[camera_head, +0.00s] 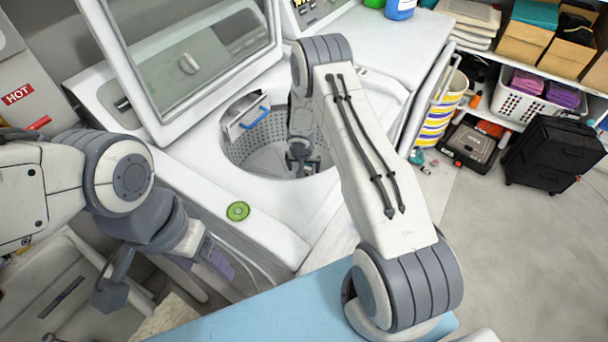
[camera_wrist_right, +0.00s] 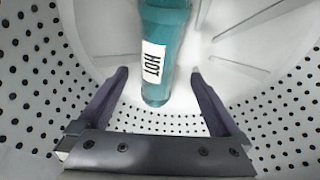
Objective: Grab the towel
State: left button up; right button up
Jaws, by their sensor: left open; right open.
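My right gripper (camera_head: 303,160) is open, reaching down inside the perforated drum (camera_head: 243,146) of a top-loading washing machine. I cannot identify a towel with certainty in either view. My left gripper (camera_head: 165,277) is open and empty, low at the left, outside the machine.
The machine's lid (camera_head: 190,62) stands raised. A blue-handled item (camera_head: 247,116) is at the drum's rim, and a green disc (camera_head: 238,211) lies on the machine's top. A light blue surface (camera_head: 270,308) is in front.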

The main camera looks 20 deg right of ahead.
jog(key=p+x, duration=0.1)
jog(key=x, duration=0.2)
jog(key=shift+f, duration=0.15)
jog(key=shift+w+f, duration=0.1)
jog(key=shift+f, duration=0.35)
jog(key=shift+r, duration=0.1)
jog(key=c, duration=1.5)
